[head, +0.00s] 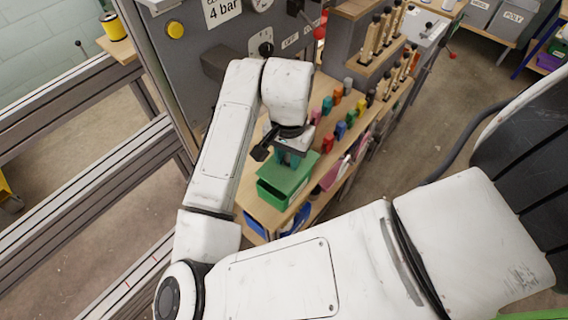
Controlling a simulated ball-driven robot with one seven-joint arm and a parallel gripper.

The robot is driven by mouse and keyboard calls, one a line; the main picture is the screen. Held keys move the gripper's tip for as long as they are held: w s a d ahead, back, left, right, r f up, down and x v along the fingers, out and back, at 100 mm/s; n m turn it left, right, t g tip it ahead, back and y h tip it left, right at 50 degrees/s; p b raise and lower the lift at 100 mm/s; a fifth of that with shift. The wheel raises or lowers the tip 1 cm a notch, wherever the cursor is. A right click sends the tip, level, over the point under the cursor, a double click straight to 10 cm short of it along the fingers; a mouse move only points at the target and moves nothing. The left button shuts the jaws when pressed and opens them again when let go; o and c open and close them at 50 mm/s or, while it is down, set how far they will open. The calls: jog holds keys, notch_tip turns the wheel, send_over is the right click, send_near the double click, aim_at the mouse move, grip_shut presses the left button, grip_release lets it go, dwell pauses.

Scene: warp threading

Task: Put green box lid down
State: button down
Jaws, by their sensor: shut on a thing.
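The grip point itself is small and partly hidden by the wrist.
Several coloured spools or pegs (340,130) stand on the bench (262,212) behind the box. A grey panel (190,60) with gauges rises at the left. Blue bins (297,221) sit below the bench top.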

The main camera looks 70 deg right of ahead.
aim_at(284, 162)
jog(key=shift+w+a+f, duration=0.1)
jog(key=shift+w+f, duration=0.1)
jog(key=shift+f, duration=0.1)
jog(key=shift+w+f, duration=0.25)
jog(key=shift+f, duration=0.8)
jog(key=shift+f+p, duration=0.45)
jog(key=shift+f, duration=0.1)
jog(key=shift+f, duration=0.2)
jog(key=c, duration=0.9)
grip_release()
